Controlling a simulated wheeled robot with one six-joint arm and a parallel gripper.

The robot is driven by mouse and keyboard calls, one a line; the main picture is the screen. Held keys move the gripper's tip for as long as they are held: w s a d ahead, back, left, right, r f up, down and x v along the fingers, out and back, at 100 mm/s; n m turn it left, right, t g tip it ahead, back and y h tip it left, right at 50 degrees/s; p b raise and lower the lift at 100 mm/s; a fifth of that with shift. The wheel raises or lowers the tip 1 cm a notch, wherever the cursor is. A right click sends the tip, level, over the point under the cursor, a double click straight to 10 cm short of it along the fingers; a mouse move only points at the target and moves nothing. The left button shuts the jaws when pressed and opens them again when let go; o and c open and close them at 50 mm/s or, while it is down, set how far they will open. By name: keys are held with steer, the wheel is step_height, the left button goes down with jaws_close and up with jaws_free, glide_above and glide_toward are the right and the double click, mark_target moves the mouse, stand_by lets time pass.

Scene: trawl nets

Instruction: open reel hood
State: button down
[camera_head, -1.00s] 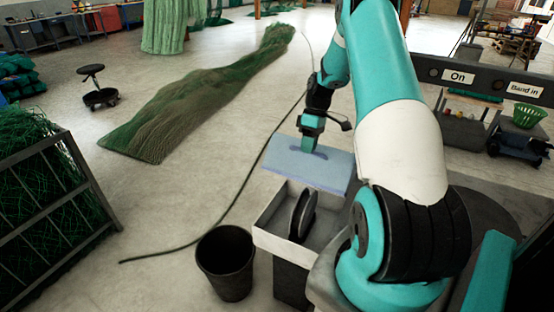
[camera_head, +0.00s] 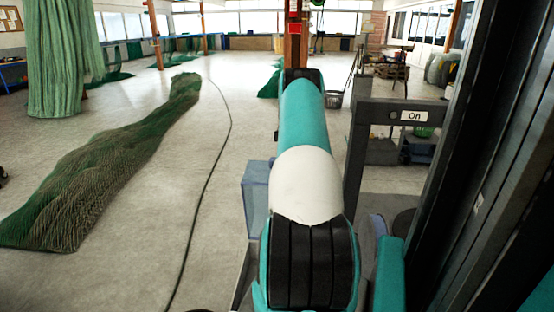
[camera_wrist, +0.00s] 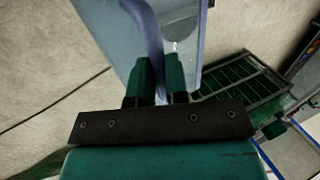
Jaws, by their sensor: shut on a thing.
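The reel hood (camera_head: 256,200) is a clear bluish panel just left of my arm in the head view, looking nearly upright. Part of it is behind my arm. In the wrist view the hood (camera_wrist: 183,28) fills the top middle. My gripper (camera_wrist: 158,62) has its two green fingers on either side of a blue-violet strip of the hood and is shut on it. My gripper is hidden behind my arm in the head view.
A green net (camera_head: 100,180) and a dark cable (camera_head: 207,180) lie on the floor at left. Bare floor lies between cable and hood.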

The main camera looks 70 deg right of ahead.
steer(key=shift+w+f, duration=0.15)
steer(key=shift+f, duration=0.3)
steer(key=c, duration=1.1)
jaws_free()
steer(key=shift+d, duration=0.1)
steer(key=shift+r, duration=0.15)
steer(key=shift+r, duration=0.1)
steer(key=shift+d+r, duration=0.1)
steer(key=shift+r, duration=0.2)
step_height(320, 180, up, 19)
steer(key=p, duration=1.8)
